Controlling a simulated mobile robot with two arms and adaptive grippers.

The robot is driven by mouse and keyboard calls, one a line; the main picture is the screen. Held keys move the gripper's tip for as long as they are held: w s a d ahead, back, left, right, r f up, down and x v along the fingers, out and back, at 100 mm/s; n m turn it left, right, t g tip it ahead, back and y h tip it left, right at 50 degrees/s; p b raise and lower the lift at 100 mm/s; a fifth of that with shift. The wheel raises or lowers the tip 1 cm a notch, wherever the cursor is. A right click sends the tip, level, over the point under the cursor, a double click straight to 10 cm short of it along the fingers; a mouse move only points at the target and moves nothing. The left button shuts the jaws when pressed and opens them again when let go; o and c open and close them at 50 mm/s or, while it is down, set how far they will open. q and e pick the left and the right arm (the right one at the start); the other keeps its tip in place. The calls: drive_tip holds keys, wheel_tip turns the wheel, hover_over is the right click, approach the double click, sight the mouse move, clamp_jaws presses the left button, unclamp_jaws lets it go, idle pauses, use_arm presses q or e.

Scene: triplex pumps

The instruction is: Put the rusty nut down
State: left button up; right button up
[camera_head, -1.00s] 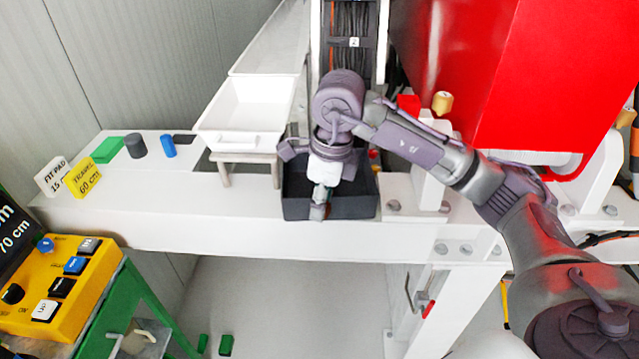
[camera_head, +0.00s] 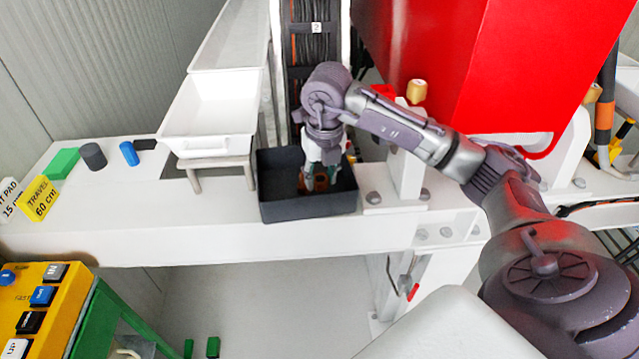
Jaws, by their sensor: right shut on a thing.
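My right gripper (camera_head: 311,176) points down into the dark grey bin (camera_head: 308,206) on the white beam. It is shut, with its fingertips inside the bin's outline. A small rusty brown-orange nut (camera_head: 320,183) shows at the fingertips, partly hidden by them. Whether it touches the bin floor is hard to tell. My left gripper is not in view.
A white tray (camera_head: 210,146) on a small stand is left of the bin. A red housing (camera_head: 455,75) rises behind my right arm. A green block (camera_head: 62,163), dark cylinder (camera_head: 93,156) and blue cylinder (camera_head: 129,153) stand at left. The beam's front is clear.

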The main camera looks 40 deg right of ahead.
sight(321, 180)
wheel_tip(321, 180, down, 3)
drive_tip(key=shift+f+p, duration=0.15)
drive_tip(key=shift+p, duration=0.2)
drive_tip(key=shift+f, duration=0.2)
drive_tip(key=o, duration=1.2)
drive_tip(key=shift+c, duration=0.2)
drive_tip(key=shift+r, duration=0.15)
